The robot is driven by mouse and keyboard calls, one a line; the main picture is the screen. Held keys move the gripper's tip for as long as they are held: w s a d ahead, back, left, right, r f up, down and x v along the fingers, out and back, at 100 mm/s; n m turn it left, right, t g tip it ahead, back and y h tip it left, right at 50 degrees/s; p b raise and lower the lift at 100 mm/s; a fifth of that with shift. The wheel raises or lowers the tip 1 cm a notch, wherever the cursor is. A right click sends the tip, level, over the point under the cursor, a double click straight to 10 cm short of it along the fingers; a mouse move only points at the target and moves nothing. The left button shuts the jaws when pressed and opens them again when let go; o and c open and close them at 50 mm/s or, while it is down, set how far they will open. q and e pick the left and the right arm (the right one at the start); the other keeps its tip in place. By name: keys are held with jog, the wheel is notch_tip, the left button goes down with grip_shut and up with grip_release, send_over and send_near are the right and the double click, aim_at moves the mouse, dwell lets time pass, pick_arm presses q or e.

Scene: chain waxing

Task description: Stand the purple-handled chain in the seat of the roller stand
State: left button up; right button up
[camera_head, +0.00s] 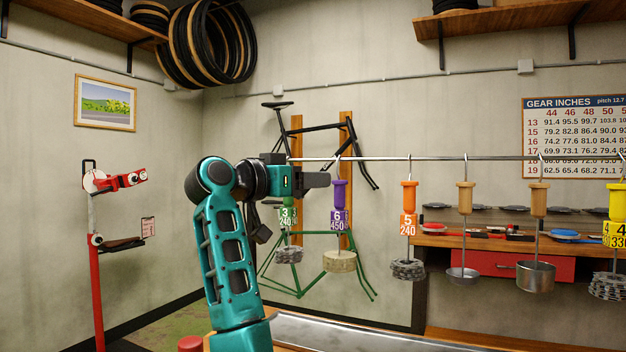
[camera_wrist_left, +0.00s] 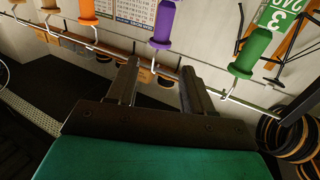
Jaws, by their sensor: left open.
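The purple-handled chain hangs upright from the rail in the head view, with its purple handle (camera_head: 339,195), a white and purple tag marked 6 and a pale chain coil (camera_head: 340,262) below. My left gripper (camera_head: 322,180) is open and empty, just left of the purple handle and below the rail. In the left wrist view the purple handle (camera_wrist_left: 163,25) shows beyond the gap between the open fingers (camera_wrist_left: 160,78), apart from them. I cannot make out the roller stand or its seat in either view. My right gripper is not in view.
A green-tagged chain (camera_head: 288,255) hangs close left of the purple one, partly behind my arm. An orange-handled chain (camera_head: 409,195) hangs to its right, then wooden-handled ladles (camera_head: 466,198) and a yellow-handled chain. The metal rail (camera_head: 440,158) runs above them. A red repair stand (camera_head: 97,290) is left.

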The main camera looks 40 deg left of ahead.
aim_at(336, 192)
pick_arm(q)
jog(key=w+p, duration=0.1)
jog(key=w, duration=0.2)
jog(key=w+d+p, duration=0.1)
jog(key=w, duration=0.2)
jog(key=w+p, duration=0.1)
jog(key=w, duration=0.2)
jog(key=shift+d+r, duration=0.15)
jog(key=shift+d, duration=0.1)
jog(key=shift+w+f+b, duration=0.1)
jog(key=shift+f+b, duration=0.5)
jog(key=shift+f, duration=0.65)
jog(key=shift+a+f+b, duration=0.1)
jog(key=shift+f+b, duration=0.2)
jog(key=shift+b, duration=0.1)
jog(key=shift+f, duration=0.15)
grip_shut()
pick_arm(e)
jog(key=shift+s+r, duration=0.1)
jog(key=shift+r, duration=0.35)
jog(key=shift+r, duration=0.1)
